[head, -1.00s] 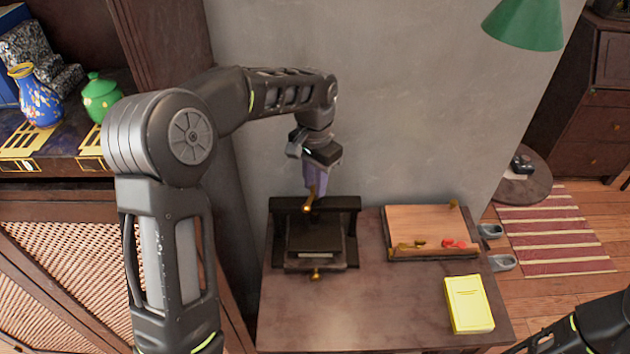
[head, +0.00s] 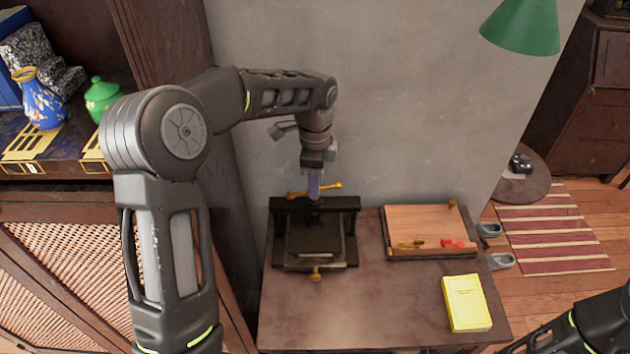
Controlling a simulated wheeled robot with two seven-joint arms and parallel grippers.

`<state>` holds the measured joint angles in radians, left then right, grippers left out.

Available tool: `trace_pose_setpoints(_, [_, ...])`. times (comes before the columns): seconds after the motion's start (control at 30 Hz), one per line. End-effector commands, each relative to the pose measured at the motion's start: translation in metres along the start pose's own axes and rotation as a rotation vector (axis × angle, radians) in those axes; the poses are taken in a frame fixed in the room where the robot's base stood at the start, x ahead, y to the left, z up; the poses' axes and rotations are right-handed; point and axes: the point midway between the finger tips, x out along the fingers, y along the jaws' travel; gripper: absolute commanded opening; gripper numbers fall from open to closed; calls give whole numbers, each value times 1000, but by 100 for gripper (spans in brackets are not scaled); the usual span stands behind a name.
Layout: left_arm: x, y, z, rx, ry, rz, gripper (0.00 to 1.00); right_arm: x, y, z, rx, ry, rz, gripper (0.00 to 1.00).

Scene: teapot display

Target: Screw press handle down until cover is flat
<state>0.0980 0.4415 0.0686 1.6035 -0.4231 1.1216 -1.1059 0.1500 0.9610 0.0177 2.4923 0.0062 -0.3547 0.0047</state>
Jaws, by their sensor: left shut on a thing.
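The black book press (head: 316,243) stands at the left of the dark table. Its brass handle (head: 327,187) has knobbed ends and lies roughly crosswise above the top beam. My left gripper (head: 314,188) points straight down from above and is shut on the handle at its middle. The press cover is a dark flat plate inside the frame; whether it lies flat cannot be told from here. A small brass knob (head: 316,273) shows at the front of the press. My right gripper is out of the picture; only part of my right arm shows at the lower right.
A wooden board (head: 428,229) with small red and brass items sits right of the press. A yellow book (head: 466,303) lies at the table's right front. The table (head: 350,315) is bare at its front middle. A grey wall stands behind.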

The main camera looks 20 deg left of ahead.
Motion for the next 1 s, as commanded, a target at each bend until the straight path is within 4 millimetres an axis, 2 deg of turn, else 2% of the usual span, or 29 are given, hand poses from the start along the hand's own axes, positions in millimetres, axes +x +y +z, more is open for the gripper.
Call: trace_pose_setpoints(1.0, [-1, 0, 1, 950, -1, 0, 0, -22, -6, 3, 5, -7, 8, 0])
